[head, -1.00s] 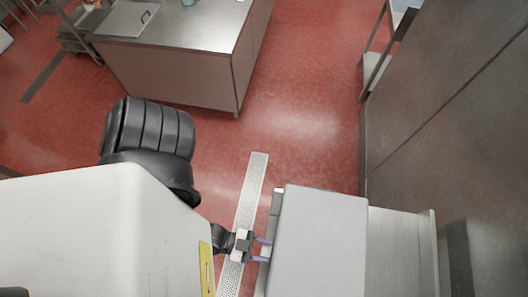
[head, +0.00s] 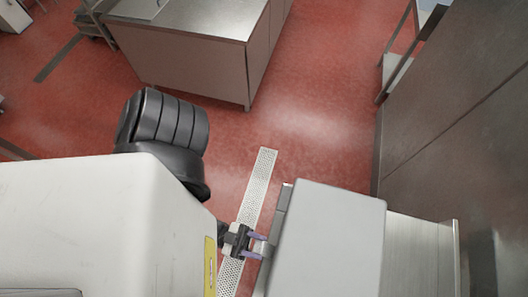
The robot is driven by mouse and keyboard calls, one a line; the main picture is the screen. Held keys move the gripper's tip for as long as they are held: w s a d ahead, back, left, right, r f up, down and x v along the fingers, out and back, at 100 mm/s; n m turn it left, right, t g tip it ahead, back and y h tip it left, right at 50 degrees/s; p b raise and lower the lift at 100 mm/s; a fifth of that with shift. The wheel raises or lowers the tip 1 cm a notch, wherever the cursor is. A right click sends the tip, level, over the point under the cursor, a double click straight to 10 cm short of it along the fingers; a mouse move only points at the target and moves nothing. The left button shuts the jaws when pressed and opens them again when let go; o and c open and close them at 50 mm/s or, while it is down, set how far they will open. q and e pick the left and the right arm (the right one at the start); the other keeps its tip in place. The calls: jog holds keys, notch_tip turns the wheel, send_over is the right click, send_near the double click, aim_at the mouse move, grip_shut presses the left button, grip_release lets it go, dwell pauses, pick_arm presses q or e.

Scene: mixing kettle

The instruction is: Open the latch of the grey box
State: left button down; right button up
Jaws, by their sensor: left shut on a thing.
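The grey box (head: 330,240) is at the lower right of the head view, with its plain light-grey lid facing up. Its latch (head: 263,249) is a small grey piece at the box's left side and is partly hidden by my fingers. My left gripper (head: 257,246) comes in from the left, with its two purple fingers on either side of the latch. It is shut on the latch, and a grey part shows between the fingers. The latch stands a little out from the lid's left edge. My right gripper is not in view.
A steel counter (head: 425,250) lies right of the box, beside a large steel wall panel (head: 460,130). A worktable (head: 190,60) stands at the upper left. A perforated drain strip (head: 257,190) runs along the red floor (head: 310,110), which is open in the middle.

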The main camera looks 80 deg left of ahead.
pick_arm(q)
jog(key=shift+s+a+f+t+h+b, duration=0.2)
jog(key=shift+s+f+t+h+b, duration=0.25)
jog(key=shift+t+b, duration=0.65)
